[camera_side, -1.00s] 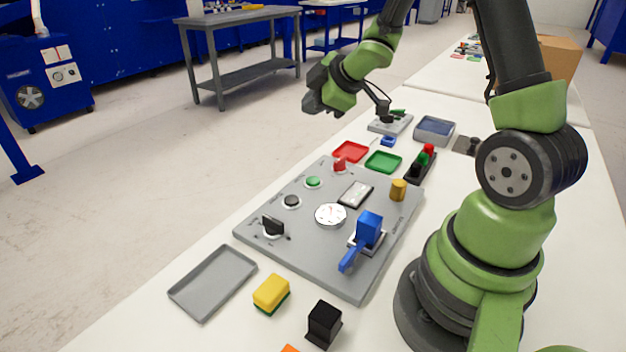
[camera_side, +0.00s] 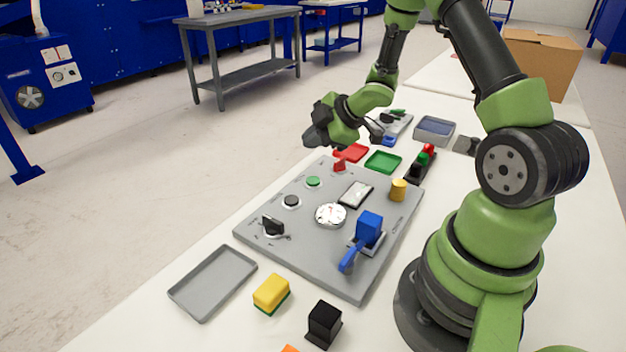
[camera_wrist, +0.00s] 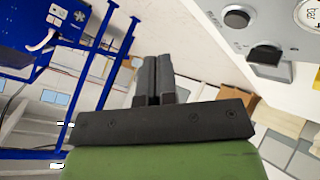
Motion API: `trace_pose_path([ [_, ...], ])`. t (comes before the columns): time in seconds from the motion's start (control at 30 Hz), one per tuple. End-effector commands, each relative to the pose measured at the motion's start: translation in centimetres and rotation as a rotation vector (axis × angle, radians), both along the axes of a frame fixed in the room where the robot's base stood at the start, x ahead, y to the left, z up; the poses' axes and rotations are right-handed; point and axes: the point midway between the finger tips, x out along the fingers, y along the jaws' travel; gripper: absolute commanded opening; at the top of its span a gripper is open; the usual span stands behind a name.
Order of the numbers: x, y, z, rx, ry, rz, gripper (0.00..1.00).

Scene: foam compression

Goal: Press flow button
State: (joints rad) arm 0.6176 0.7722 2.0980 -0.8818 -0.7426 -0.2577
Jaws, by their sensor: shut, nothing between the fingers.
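The grey control panel (camera_side: 330,255) lies on the white table. It carries a green button (camera_side: 313,181), a black button (camera_side: 291,201), a red button (camera_side: 339,166) and a black knob (camera_side: 272,226). The labels are too small to read, so I cannot tell which button is the flow one. My gripper (camera_side: 313,138) is shut and empty, above and beyond the panel's far end, apart from the buttons. In the wrist view its fingers (camera_wrist: 158,62) are together. A black button (camera_wrist: 237,18) and a black knob (camera_wrist: 265,54) show upper right there.
On the panel are a round gauge (camera_side: 331,215), a blue lever device (camera_side: 368,230) and a yellow cylinder (camera_side: 398,189). Red (camera_side: 352,152) and green (camera_side: 383,162) trays lie beyond. A grey tray (camera_side: 212,283), yellow sponge (camera_side: 271,293) and black block (camera_side: 323,324) lie in front.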

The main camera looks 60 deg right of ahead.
Motion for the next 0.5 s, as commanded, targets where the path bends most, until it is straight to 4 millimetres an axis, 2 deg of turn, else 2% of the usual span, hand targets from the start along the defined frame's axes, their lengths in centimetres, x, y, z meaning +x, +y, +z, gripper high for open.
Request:
trace_pose_path([
  [0.2, 0.0, 0.0, -3.4, 0.003, 0.003, -0.001, 0.00],
  [0.5, 0.0, 0.0, -6.1, 0.000, 0.001, 0.001, 0.00],
])
